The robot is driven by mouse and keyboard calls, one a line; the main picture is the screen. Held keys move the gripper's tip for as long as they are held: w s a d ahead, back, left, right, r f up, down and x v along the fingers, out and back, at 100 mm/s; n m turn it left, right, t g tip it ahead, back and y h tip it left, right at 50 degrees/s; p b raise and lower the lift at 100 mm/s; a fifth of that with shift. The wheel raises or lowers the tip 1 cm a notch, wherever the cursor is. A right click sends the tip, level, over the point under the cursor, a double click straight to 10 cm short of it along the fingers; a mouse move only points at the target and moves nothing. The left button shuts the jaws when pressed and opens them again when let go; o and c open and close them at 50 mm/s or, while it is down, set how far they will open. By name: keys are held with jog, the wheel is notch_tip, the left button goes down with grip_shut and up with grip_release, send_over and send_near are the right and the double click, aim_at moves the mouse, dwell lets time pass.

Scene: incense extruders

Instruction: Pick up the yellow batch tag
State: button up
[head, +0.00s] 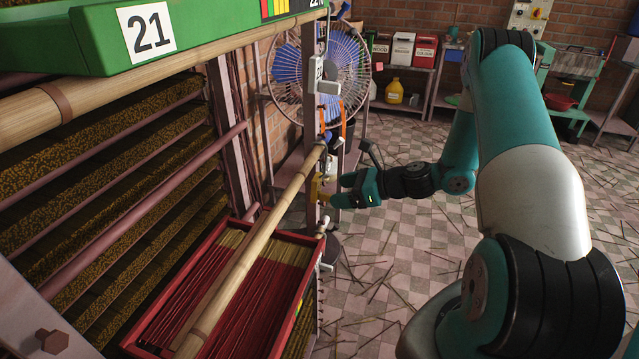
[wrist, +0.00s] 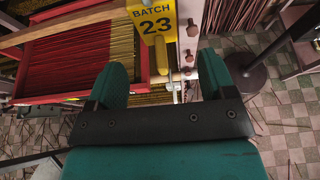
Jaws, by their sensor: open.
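The yellow batch tag (wrist: 157,14), printed "BATCH 23", hangs at the top of the wrist view, its upper part cut off. A small yellow piece below its lower edge may be part of it. In the head view the yellow tag (head: 317,189) is small, beside the upright post and just left of my gripper (head: 340,190). My gripper also shows in the wrist view (wrist: 162,76), its two green fingers wide apart with nothing between them. The tag lies beyond the fingertips, roughly in line with the gap.
A red tray (head: 297,239) of incense sticks and a bamboo pole (head: 254,237) are left of my gripper. A metal post (wrist: 213,72) stands close by the right finger. A fan (head: 345,70) is behind. The tiled floor at right is mostly open, with scattered sticks.

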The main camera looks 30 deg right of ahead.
aim_at(326, 194)
jog(key=p+x, duration=0.1)
jog(key=x, duration=0.4)
jog(key=shift+f, duration=0.2)
jog(key=c, duration=1)
